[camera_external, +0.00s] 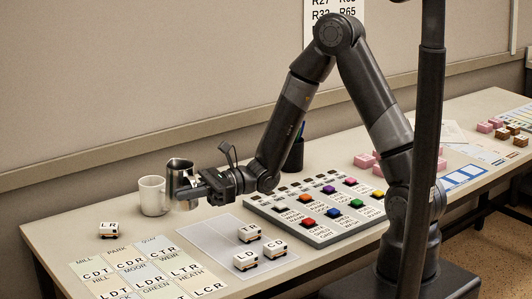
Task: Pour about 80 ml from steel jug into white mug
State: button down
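The steel jug (179,173) is upright, close to the right side of the white mug. The white mug (152,196) stands upright on the table near its back left edge; its inside is not visible. My gripper (190,187) reaches from the right to the jug, with its fingers at the jug's side. The fingers appear closed around the jug's body, though they are small in this view. I cannot tell whether the jug's base touches the table. No liquid is visible.
A block marked LR (109,230) lies front left of the mug. Lettered cards (140,272) and more blocks on a grey mat (213,238) fill the front. A button panel (318,210) and dark pen cup (294,154) stand to the right. The wall runs behind.

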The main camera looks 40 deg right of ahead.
jog(key=w+a+f+m+t+h, duration=0.1)
jog(key=w+a+f+m+t, duration=0.1)
jog(key=w+a+f, duration=0.1)
jog(key=w+a+f+m+t+h, duration=0.1)
jog(key=w+a+f+m+t, duration=0.1)
jog(key=w+a+t, duration=0.1)
jog(key=w+a+f+m+t+h, duration=0.1)
jog(key=w+a+f+t, duration=0.1)
jog(key=w+f+t, duration=0.1)
jog(key=shift+w+a+f+m, duration=0.2)
jog(key=shift+w, duration=0.25)
jog(key=shift+w+a+f+m, duration=0.15)
jog(key=shift+w+a+m, duration=0.05)
jog(key=shift+w, duration=0.25)
jog(key=shift+w+a+f+t, duration=0.2)
jog(key=shift+w+f+t, duration=0.1)
jog(key=shift+f, duration=0.1)
jog(key=shift+r+m, duration=0.1)
jog(key=shift+m, duration=0.2)
jog(key=w+d+r+m, duration=0.2)
jog(key=w+r+m, duration=0.2)
jog(key=r+m, duration=0.2)
jog(key=w+d+r+m, duration=0.3)
jog(key=w+r+m, duration=0.1)
jog(key=r+m, duration=0.2)
jog(key=shift+d+r+h, duration=0.3)
jog(key=shift+d, duration=0.05)
jog(key=shift+w+d+r+m+g, duration=0.2)
jog(key=shift+w+r+m+g, duration=0.2)
jog(key=shift+m, duration=0.1)
